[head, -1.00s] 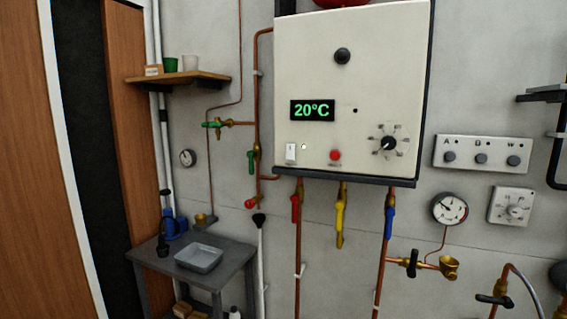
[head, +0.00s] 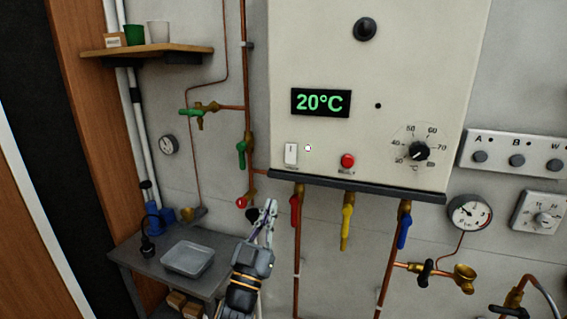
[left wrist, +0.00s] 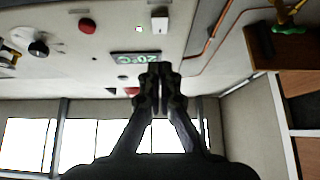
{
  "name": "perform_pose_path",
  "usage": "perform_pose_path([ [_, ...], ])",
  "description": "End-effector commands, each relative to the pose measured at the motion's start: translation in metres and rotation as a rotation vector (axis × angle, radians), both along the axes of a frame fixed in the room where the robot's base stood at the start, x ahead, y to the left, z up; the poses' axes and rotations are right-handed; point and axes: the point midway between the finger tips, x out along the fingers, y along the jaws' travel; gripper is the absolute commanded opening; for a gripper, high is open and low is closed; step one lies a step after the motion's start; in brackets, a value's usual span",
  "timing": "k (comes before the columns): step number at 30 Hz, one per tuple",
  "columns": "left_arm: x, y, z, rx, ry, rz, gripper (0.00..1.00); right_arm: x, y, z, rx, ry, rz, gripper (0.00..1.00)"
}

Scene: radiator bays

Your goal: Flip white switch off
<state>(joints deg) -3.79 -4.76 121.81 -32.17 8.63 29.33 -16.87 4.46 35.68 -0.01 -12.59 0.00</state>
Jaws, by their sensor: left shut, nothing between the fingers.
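The white switch (head: 291,153) is on the lower left of the cream boiler panel (head: 410,80), with a small pale indicator (head: 308,148) just right of it. In the left wrist view the panel appears upside down, and the white switch (left wrist: 160,23) is at the top. My left gripper (head: 270,207) is shut and empty, below and left of the switch, apart from the panel. It also shows in the left wrist view (left wrist: 155,72), with its fingertips overlapping the display. My right gripper is in neither view.
The display (head: 320,102) reads 20°C. A red button (head: 347,161) and a dial (head: 419,151) are right of the switch. Red (head: 295,210), yellow (head: 346,225) and blue (head: 404,232) valve handles hang below. A grey table (head: 135,252) stands at lower left.

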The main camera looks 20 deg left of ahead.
Motion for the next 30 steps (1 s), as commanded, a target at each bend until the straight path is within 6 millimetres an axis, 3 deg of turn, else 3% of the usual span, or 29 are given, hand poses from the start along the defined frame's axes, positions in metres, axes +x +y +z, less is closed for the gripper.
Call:
perform_pose_path([
  [14, 0.005, 0.000, 0.011, 0.000, -0.011, -0.001, 0.00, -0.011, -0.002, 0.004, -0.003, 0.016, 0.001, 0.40],
  [28, 0.082, -0.003, 0.068, 0.001, -0.011, 0.000, 0.00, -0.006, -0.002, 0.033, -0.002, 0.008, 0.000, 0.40],
  [30, 0.094, -0.003, 0.056, 0.000, -0.009, -0.001, 0.00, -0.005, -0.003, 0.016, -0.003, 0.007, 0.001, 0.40],
])
